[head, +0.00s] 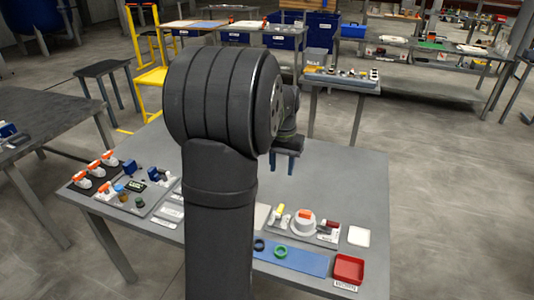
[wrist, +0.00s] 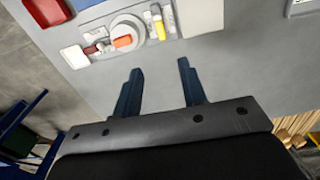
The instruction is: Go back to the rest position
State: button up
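My gripper (head: 290,165) hangs above the far part of the grey table (head: 340,172), with its two blue fingers pointing down. In the wrist view my gripper (wrist: 157,78) shows its two blue fingers spread apart with nothing between them. Bare tabletop lies below the fingers. My arm's dark links cover the middle of the head view and hide part of the table.
A panel with a white round part with an orange top (head: 305,217), a red tray (head: 348,268), a blue mat (head: 300,259) and green ring (head: 281,252) lie at the near right. Valves with orange handles (head: 109,158) stand left. The far right tabletop is clear.

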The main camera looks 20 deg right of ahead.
aim_at(280, 209)
notch_tip(280, 209, down, 18)
jog(key=shift+r, duration=0.25)
dwell(0.5)
